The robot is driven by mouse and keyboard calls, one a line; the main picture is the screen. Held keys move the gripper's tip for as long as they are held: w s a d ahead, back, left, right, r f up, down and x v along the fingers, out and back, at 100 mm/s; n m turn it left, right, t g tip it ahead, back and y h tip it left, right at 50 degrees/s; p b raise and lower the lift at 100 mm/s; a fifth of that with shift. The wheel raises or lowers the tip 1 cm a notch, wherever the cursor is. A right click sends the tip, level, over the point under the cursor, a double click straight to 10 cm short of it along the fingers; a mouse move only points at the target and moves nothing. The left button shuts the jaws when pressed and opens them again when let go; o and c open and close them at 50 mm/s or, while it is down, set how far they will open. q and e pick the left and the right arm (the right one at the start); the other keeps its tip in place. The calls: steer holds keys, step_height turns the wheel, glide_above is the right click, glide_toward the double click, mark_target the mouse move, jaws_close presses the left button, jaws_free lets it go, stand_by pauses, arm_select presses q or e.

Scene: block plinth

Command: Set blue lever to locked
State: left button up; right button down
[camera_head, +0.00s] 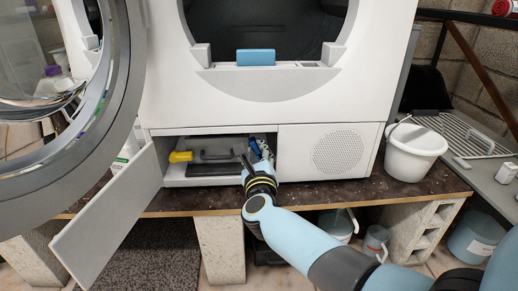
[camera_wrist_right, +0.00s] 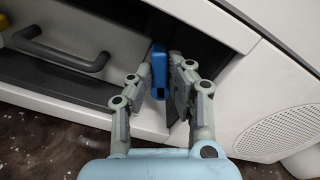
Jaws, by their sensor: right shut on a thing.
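The blue lever (camera_wrist_right: 158,72) is at the right end of the open compartment low in the white machine. In the head view a bit of the lever (camera_head: 254,147) shows just beyond my gripper. My right gripper (camera_head: 251,163) reaches into the compartment's right side. In the right wrist view my right gripper (camera_wrist_right: 160,68) has one finger on each side of the lever and is shut on it. The fingers partly hide the lever's base. My left gripper is not in view.
A yellow part (camera_head: 180,157) and a grey handle (camera_head: 217,156) sit left of the lever. The open flap (camera_head: 110,215) and round door (camera_head: 125,90) stand at the left. A vented panel (camera_head: 332,150) borders the compartment's right. A white bucket (camera_head: 413,150) stands farther right.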

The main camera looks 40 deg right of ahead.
steer(key=n, duration=0.2)
steer(key=shift+w+a+f+n+p, duration=0.1)
steer(key=shift+w+a+n+p, duration=0.05)
steer(key=shift+a+n+p, duration=0.2)
steer(key=n, duration=0.2)
steer(key=n+p, duration=0.1)
steer(key=shift+w+a+f+n, duration=0.15)
steer(key=shift+f+n, duration=0.2)
steer(key=n, duration=0.3)
steer(key=shift+a+f+p, duration=0.1)
steer(key=shift+f+p, duration=0.25)
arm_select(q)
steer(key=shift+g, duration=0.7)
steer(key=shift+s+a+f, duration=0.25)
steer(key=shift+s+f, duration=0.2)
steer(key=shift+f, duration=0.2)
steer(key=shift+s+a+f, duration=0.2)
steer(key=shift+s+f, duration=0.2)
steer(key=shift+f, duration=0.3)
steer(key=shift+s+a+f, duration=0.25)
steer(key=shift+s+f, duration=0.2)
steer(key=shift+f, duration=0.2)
arm_select(e)
steer(key=shift+f+n, duration=0.25)
steer(key=shift+n, duration=0.85)
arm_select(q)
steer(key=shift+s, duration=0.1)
arm_select(e)
steer(key=c, duration=1.6)
jaws_free()
